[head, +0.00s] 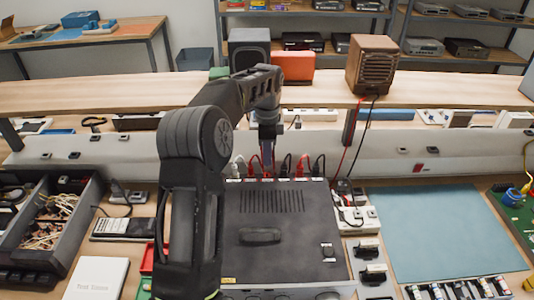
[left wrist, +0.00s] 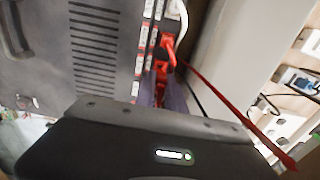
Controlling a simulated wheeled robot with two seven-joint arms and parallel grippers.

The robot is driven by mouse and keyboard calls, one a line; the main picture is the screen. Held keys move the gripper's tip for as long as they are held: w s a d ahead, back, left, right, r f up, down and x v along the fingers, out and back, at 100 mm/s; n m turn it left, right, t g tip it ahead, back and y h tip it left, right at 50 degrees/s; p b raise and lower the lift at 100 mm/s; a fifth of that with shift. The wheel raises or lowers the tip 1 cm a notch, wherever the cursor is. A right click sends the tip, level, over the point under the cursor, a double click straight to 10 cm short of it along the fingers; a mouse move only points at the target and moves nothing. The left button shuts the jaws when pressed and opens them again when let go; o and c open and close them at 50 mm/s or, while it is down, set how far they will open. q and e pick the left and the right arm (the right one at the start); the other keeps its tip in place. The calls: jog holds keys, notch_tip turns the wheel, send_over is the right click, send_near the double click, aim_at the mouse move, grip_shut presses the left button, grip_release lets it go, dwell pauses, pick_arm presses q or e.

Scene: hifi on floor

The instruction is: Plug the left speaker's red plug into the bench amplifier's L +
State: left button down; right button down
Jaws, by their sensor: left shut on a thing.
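The bench amplifier (head: 290,215) is a dark box on the bench, with a row of red, black and white plugs along its far edge. Its dark top also shows in the left wrist view (left wrist: 70,60). My left gripper (head: 267,158) points down at this row. In the left wrist view its fingers (left wrist: 166,85) are closed at a red plug (left wrist: 168,44) beside the labelled terminal strip (left wrist: 143,45). The plug's seating is hard to tell. A dark speaker (head: 250,48) and a wooden speaker (head: 373,65) stand on the raised shelf. My right gripper is not visible.
A red cable (left wrist: 235,115) runs off to the lower right in the left wrist view. A white power strip (head: 357,218) and small black parts lie right of the amplifier. The blue mat (head: 435,230) is clear. A dark parts tray (head: 50,225) is at left.

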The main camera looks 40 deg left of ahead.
pick_arm(q)
jog(key=shift+f+b, duration=0.95)
jog(key=shift+f, duration=0.5)
jog(key=shift+f, duration=0.75)
dwell(1.1)
jog(key=shift+f, duration=0.2)
dwell(2.2)
jog(key=c, duration=1.3)
grip_release()
